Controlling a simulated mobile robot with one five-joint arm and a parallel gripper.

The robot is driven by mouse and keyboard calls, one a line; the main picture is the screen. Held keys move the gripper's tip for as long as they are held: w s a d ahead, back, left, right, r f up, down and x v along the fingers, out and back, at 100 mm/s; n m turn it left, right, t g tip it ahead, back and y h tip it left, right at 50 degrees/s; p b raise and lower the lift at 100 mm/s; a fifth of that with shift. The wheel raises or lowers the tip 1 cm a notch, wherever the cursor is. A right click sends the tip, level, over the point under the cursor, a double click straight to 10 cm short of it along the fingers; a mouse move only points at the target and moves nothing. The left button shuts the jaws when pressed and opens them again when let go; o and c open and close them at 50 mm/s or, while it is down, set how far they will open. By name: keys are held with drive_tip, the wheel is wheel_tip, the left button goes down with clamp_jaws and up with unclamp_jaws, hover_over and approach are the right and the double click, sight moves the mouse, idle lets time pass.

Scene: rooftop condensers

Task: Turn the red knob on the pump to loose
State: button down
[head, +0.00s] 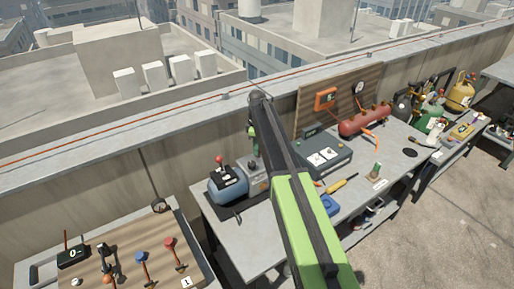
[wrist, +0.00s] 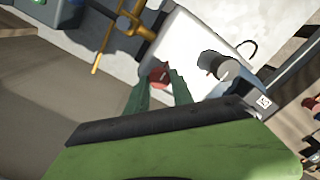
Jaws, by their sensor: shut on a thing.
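The pump (head: 228,184) stands on the middle bench in the head view, with a blue body and a grey box-shaped part at its right. In the wrist view the pale box face (wrist: 195,48) fills the upper middle, with a brass fitting and a grey round knob (wrist: 222,68). My gripper (wrist: 159,86) has its two green fingers shut on the red knob (wrist: 159,75), which is partly hidden between them. In the head view my gripper (head: 253,156) points down at the grey part and hides the knob there. Which way the knob is set cannot be read.
A red-topped stalk (head: 219,160) rises from the blue body, close left of my gripper. A dark control box (head: 321,157) and a red tank (head: 364,121) stand to the right. A wooden board (head: 130,258) with several tools lies at the lower left. A parapet wall runs behind.

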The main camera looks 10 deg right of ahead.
drive_tip(key=shift+s, duration=0.1)
drive_tip(key=c, duration=1.1)
unclamp_jaws()
drive_tip(key=shift+r, duration=0.1)
wheel_tip(320, 180, up, 17)
drive_tip(key=p, duration=1.7)
drive_tip(key=shift+r, duration=0.1)
